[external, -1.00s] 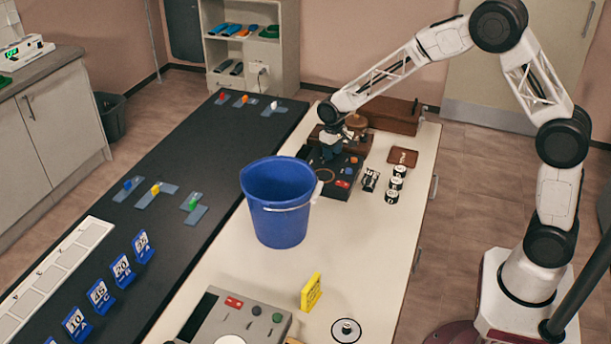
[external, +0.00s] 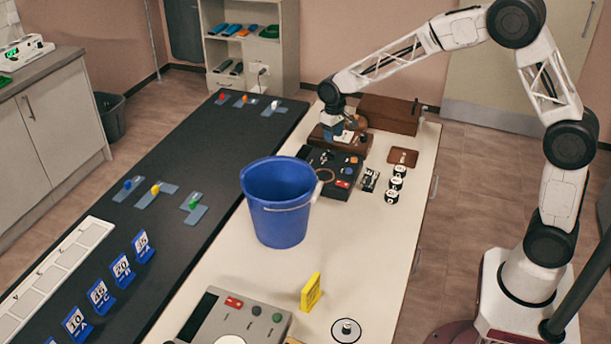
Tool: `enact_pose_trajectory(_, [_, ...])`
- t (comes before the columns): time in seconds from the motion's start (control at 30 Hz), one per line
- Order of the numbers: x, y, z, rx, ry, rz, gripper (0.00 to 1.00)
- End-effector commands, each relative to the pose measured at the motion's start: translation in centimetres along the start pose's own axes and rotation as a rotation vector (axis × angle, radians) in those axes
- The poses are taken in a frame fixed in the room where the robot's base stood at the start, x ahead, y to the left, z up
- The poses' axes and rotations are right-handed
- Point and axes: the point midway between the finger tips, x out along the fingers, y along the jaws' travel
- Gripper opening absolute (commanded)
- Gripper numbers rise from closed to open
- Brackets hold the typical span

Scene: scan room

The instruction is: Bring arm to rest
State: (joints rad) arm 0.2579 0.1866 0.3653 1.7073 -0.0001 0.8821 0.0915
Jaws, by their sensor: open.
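My gripper (external: 333,129) is at the far end of the white table, above the back edge of a black panel (external: 322,158) with small coloured knobs and a brown wooden piece. It is small in this view, and the jaws are partly hidden by the wrist. I see nothing held in it. My arm arches from its base at the lower right, up over the table's right side and down to the gripper.
A blue bucket (external: 278,215) stands mid-table. Several black-and-white cylinders (external: 394,184) and a brown pad (external: 402,157) lie right of the panel. A wooden box (external: 388,114) is behind. A yellow sign (external: 311,292) and grey console (external: 236,322) are in front.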

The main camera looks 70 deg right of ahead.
Motion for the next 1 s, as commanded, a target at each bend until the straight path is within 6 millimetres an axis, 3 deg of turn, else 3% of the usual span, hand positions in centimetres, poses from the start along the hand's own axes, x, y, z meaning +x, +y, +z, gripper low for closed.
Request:
enact_pose_trajectory(0.67, [-0.5,-0.1,0.3,-0.002,0.002,0.0,0.43])
enact_pose_trajectory(0.87, [-2.2,-0.7,1.9,-0.015,0.012,-0.001,0.43])
enact_pose_trajectory(1.0, [-4.3,-1.4,4.3,-0.032,0.023,-0.002,0.43])
